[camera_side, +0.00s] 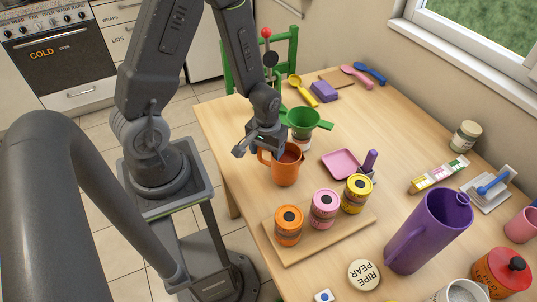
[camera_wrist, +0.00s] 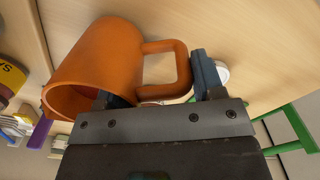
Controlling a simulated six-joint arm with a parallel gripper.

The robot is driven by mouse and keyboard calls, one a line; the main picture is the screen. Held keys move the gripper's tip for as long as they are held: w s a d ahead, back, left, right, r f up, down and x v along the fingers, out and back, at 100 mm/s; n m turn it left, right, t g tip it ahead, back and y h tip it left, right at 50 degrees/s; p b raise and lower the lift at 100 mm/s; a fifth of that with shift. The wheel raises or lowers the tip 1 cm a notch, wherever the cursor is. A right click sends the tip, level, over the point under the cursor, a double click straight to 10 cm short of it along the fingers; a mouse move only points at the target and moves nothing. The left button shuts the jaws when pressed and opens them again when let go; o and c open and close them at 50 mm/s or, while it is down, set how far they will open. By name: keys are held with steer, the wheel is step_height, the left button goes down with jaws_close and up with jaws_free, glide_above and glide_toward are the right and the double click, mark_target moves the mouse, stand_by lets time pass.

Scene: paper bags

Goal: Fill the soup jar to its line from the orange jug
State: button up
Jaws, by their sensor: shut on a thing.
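The orange jug (camera_side: 286,170) stands upright beside the front edge of the table, with something brownish showing inside its mouth. My gripper (camera_side: 262,151) is shut on the jug's handle. In the wrist view the orange jug (camera_wrist: 105,55) has its handle loop between the fingers of my gripper (camera_wrist: 163,85). I cannot tell whether the jug's base touches the table. A green funnel (camera_side: 305,118) sits on a pale jar (camera_side: 303,142) just behind the jug. The jar's label and any fill line are too small or hidden to read.
A wooden board (camera_side: 330,236) with orange, pink and yellow tins lies in front of the jug. A pink tray (camera_side: 341,163) lies to the right. A tall purple jug (camera_side: 430,230) stands further right. A green chair (camera_side: 285,60) is behind the table's left side.

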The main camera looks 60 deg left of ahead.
step_height(320, 180, up, 8)
steer(key=shift+r, duration=0.25)
step_height(320, 180, up, 13)
steer(key=w+a+m, duration=0.1)
steer(key=w+a, duration=0.2)
steer(key=a, duration=0.4)
steer(key=w+a+m, duration=0.2)
steer(key=w+a, duration=0.1)
steer(key=a, duration=0.4)
steer(key=w+a+m, duration=0.1)
steer(key=w+a, duration=0.2)
steer(key=a, duration=0.5)
steer(key=shift+w, duration=0.35)
steer(key=w+d+f+g+y, duration=0.1)
steer(key=d+f+y, duration=0.2)
steer(key=d+y, duration=0.2)
steer(key=shift+d+m+y, duration=0.25)
steer(key=shift+m+y, duration=0.05)
steer(key=shift+y, duration=0.5)
